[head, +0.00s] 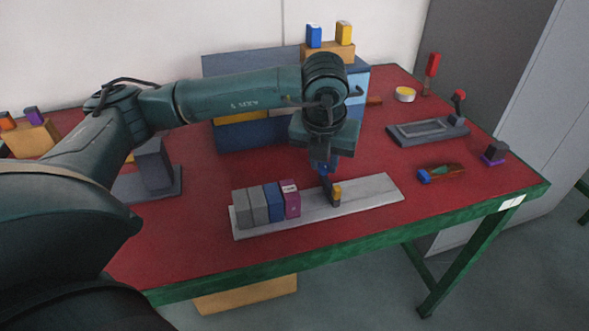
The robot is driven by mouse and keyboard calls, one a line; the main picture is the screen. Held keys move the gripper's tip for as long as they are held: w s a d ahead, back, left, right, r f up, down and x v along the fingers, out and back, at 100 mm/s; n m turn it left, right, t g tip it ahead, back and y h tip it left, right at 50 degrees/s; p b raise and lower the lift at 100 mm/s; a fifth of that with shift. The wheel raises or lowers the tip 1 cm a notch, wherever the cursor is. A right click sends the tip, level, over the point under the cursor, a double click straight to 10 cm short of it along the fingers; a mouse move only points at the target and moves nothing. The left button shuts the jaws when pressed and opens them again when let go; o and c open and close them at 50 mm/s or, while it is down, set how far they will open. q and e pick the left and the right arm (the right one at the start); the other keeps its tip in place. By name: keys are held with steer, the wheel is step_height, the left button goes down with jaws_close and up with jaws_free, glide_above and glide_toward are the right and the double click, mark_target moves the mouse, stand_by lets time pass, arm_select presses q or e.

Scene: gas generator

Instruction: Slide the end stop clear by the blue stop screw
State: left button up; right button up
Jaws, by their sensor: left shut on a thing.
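A light grey rail plate (370,195) lies on the red table. The end stop (335,194), a small dark block with a yellow part, stands on the plate, right of a row of modules. My left gripper (323,168) comes down from above, just over the end stop. It is shut on the blue stop screw (323,167), of which only a little blue shows between the fingers. The exact grip is small and partly hidden. My right gripper is not in view.
Grey, blue and magenta (291,199) modules stand on the left of the plate, with a gap before the end stop. The plate is bare to the right. A tool with a blue end (425,176), a grey tray (420,132) and a small dark block (495,152) lie farther right.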

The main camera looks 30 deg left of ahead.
arm_select(q)
steer(key=shift+w+d+b, duration=0.3)
steer(key=shift+w+d, duration=0.8)
steer(key=shift+w, duration=0.2)
steer(key=o, duration=0.9)
steer(key=shift+c, duration=0.2)
steer(key=shift+r, duration=0.1)
step_height(320, 180, up, 7)
steer(key=p, duration=0.3)
steer(key=shift+p, duration=0.35)
steer(key=shift+s, duration=0.15)
